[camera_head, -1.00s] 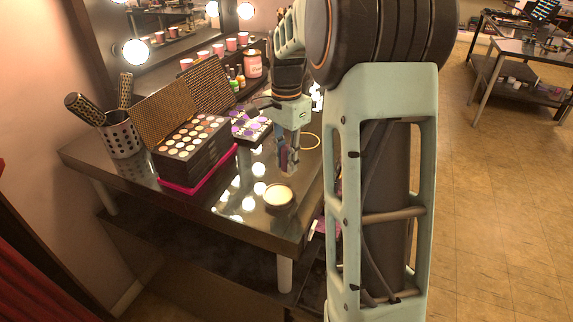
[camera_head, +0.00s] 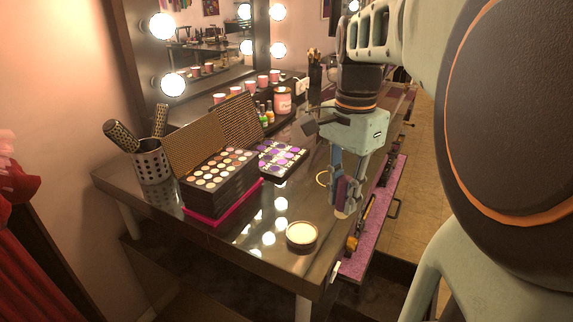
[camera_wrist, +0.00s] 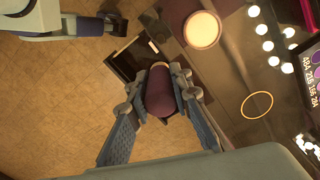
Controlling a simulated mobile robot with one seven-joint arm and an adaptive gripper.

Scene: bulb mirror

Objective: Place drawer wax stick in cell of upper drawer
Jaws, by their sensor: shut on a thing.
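My gripper (camera_head: 345,212) points down over the right edge of the dressing table in the head view. It is shut on a dark purple stick, which I take to be the wax stick (camera_wrist: 159,93); in the wrist view it lies between both fingers. An open drawer with a pink-purple lining (camera_head: 352,266) sticks out from the table's right side, below and to the right of my gripper. Several items lie in it, one with yellow parts (camera_head: 352,243). Its cells cannot be made out clearly. The stick is above the drawer's level, apart from it.
The dark glossy tabletop (camera_head: 262,262) holds a round cream pot (camera_head: 301,236), also in the wrist view (camera_wrist: 202,30), an eyeshadow palette stack (camera_head: 218,182), a purple palette (camera_head: 282,158) and a brush holder (camera_head: 152,163). A thin yellow ring (camera_wrist: 257,104) lies near. Open floor (camera_wrist: 50,100) is beside the table.

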